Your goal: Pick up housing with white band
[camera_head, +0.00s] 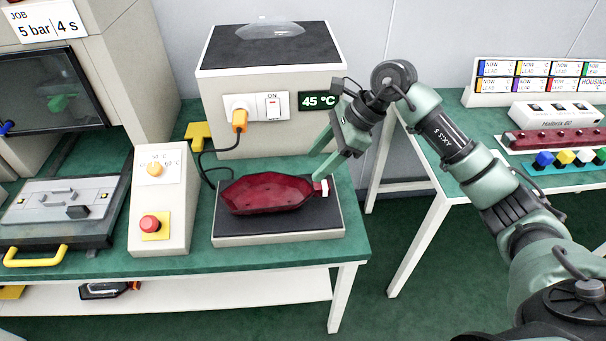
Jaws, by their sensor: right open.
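A dark red, elongated housing (265,194) lies on the black top of a low plate (280,236) on the green table. A small white band (325,188) shows at its right end. My right gripper (315,167) is open and empty. Its two green fingers point down and left, just above and behind the right end of the housing. I cannot tell whether a finger touches it. My left gripper is not in view.
A white unit with a 45 °C display (321,100) stands behind the plate, with an orange plug and dark cable (207,165). A control box with a red button (149,223) stands left. Another table, right, holds a red lamp strip (555,138) and several coloured connectors (565,157).

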